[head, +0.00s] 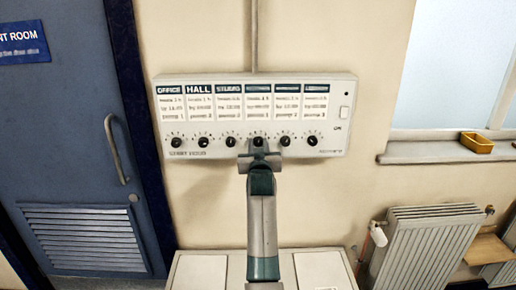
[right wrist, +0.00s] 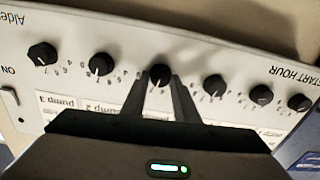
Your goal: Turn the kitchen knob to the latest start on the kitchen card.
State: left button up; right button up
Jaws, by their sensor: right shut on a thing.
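A white control panel (head: 340,143) on the wall carries a row of cards, with a black knob under each. The first three headings read OFFICE, HALL and STUDIO; the other headings, the kitchen one among them, are too blurred to read, as are the card lines. My right gripper (head: 258,152) is at the fourth knob from the left (head: 258,141). In the right wrist view, where the panel is upside down, its two fingers are shut around that knob (right wrist: 160,73). The knob's white mark points slightly left of straight down there. My left gripper is not in view.
Neighbouring knobs stand close on both sides, such as the third (head: 230,141) and the fifth (head: 285,141). A switch (head: 345,113) is at the panel's right end. A blue door (head: 75,130) is left; a radiator (head: 425,245) and a sill with a yellow tray (head: 477,142) are right.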

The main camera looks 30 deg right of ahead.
jog(key=m, duration=0.3)
jog(key=shift+m, duration=1.7)
jog(key=shift+d, duration=0.1)
jog(key=o, duration=1)
jog(key=shift+o, duration=0.2)
